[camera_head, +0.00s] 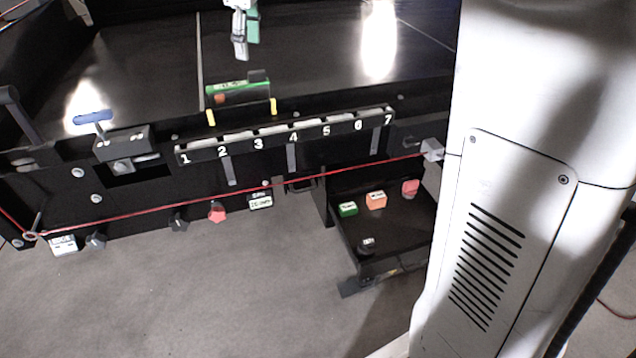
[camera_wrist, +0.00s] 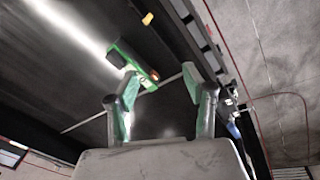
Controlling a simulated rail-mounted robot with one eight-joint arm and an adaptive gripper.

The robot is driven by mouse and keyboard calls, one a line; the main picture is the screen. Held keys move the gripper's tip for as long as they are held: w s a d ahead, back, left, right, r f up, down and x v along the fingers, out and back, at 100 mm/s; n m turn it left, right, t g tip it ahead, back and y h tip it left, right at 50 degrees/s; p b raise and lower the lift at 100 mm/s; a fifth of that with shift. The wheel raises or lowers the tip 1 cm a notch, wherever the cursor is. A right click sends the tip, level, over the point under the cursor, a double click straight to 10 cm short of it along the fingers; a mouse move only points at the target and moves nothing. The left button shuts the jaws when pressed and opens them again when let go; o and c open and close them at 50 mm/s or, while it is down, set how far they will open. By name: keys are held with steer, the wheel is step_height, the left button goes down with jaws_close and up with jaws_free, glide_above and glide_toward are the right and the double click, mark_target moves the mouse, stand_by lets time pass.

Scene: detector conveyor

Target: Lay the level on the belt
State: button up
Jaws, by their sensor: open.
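The level, a green bar (camera_head: 238,88) with an orange end, is at the belt's near edge, above the numbered strip. Two yellow pegs stand at its lower corners; whether it rests on them or on the belt is unclear. In the wrist view the green bar (camera_wrist: 132,60) shows ahead of the fingertips. The black belt (camera_head: 145,65) stretches behind it. My gripper (camera_head: 244,40) is open and empty, above the belt and behind the level in the picture. In the wrist view its green-tipped fingers (camera_wrist: 160,82) are spread apart, and the level is apart from them.
A numbered strip (camera_head: 290,137) runs along the front. A red cord (camera_head: 150,206) crosses below it. A black tray (camera_head: 400,235) at lower right holds several small blocks. A blue-handled lever (camera_head: 92,117) stands at left. Much of the belt is clear.

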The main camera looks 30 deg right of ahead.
steer(key=s+f+m+t, duration=0.1)
steer(key=s+f+m, duration=0.15)
steer(key=s, duration=0.65)
steer(key=s+f+m+t, duration=0.1)
steer(key=s+f+m, duration=0.15)
steer(key=s, duration=0.75)
steer(key=s+f+m+t, duration=0.2)
steer(key=s+f+m, duration=0.3)
steer(key=s+f, duration=0.6)
steer(key=shift+s+t, duration=0.3)
steer(key=shift+s, duration=0.9)
step_height(320, 180, down, 33)
steer(key=b, duration=3.2)
steer(key=shift+r+b, duration=0.15)
steer(key=shift+b, duration=0.25)
